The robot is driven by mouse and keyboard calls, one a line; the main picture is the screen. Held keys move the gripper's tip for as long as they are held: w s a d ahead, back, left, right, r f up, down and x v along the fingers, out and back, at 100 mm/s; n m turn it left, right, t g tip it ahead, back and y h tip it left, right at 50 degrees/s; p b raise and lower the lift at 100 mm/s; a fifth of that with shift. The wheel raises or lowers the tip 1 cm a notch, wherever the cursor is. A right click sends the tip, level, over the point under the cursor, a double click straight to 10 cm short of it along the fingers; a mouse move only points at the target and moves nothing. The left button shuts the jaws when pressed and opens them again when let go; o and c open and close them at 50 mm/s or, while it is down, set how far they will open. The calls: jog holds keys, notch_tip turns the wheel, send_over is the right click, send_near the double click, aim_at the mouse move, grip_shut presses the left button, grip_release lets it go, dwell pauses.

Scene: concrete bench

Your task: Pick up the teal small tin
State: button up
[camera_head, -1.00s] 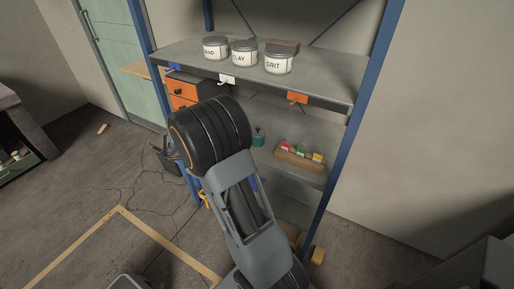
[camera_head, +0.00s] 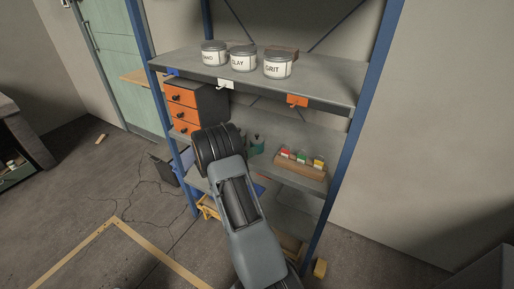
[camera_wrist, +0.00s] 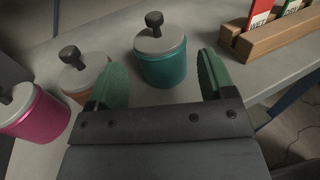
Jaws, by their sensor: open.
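The teal small tin (camera_wrist: 163,62) stands upright on a grey shelf in the wrist view, with a grey lid and a dark knob. My gripper (camera_wrist: 165,78) is open, its two green-padded fingers to the left and right of the tin's near side. The tin is not gripped, and I cannot tell whether a finger touches it. In the head view the teal tin (camera_head: 257,144) shows small on the middle shelf, just right of my arm. My gripper's fingers are hidden there behind the arm.
An orange tin (camera_wrist: 80,75) stands close left of the teal one, partly behind the left finger. A pink tin (camera_wrist: 35,115) is farther left. A wooden block with coloured cards (camera_wrist: 268,38) stands at the right. Labelled cans (camera_head: 243,60) and a drawer unit (camera_head: 190,105) are also on the shelving.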

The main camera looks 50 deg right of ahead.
aim_at(251, 144)
jog(key=shift+s+d, duration=0.2)
jog(key=shift+d, duration=1.2)
jog(key=shift+s+d, duration=0.2)
jog(key=shift+d, duration=1.2)
jog(key=c, duration=0.7)
jog(key=shift+c, duration=0.4)
jog(key=shift+r, duration=0.15)
